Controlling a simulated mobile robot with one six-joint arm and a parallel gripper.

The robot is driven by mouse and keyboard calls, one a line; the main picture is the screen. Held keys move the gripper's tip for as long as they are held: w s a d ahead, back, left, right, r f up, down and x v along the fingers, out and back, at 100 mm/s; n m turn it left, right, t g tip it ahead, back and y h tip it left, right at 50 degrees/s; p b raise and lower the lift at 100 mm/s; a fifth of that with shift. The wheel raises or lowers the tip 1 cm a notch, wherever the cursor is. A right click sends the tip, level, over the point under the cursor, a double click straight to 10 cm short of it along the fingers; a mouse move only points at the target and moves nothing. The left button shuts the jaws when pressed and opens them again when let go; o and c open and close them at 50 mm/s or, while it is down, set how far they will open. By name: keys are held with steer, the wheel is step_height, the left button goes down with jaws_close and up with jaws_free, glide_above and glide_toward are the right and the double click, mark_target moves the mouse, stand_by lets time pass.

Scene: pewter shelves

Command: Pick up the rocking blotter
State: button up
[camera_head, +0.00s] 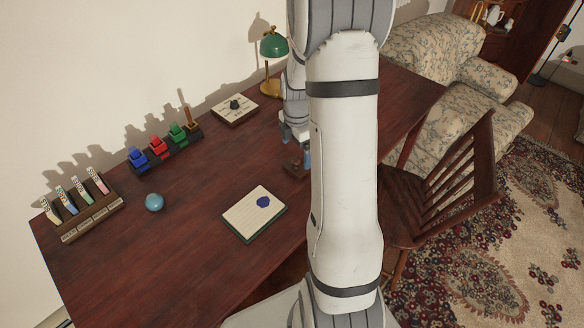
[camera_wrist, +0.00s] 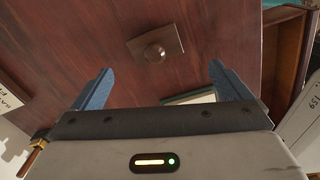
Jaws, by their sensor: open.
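The rocking blotter (camera_wrist: 172,44) is a dark brown wooden piece with a round knob (camera_wrist: 154,51) on top. In the wrist view it lies on the desk just beyond my fingertips, roughly centred between them. In the head view the blotter (camera_head: 292,169) shows only partly beside my arm, near the desk's right side. My gripper (camera_wrist: 160,73) is open, with its two blue fingers apart and nothing between them.
A pad with a blue blot (camera_head: 240,222) lies left of the blotter. A wooden chair (camera_head: 440,180) is at right.

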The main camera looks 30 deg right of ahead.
mark_target(296, 160)
steer(key=f, duration=0.8)
steer(key=shift+w+d+p, duration=0.15)
steer(key=shift+w+p, duration=0.05)
steer(key=shift+p, duration=0.1)
steer(key=c, duration=1)
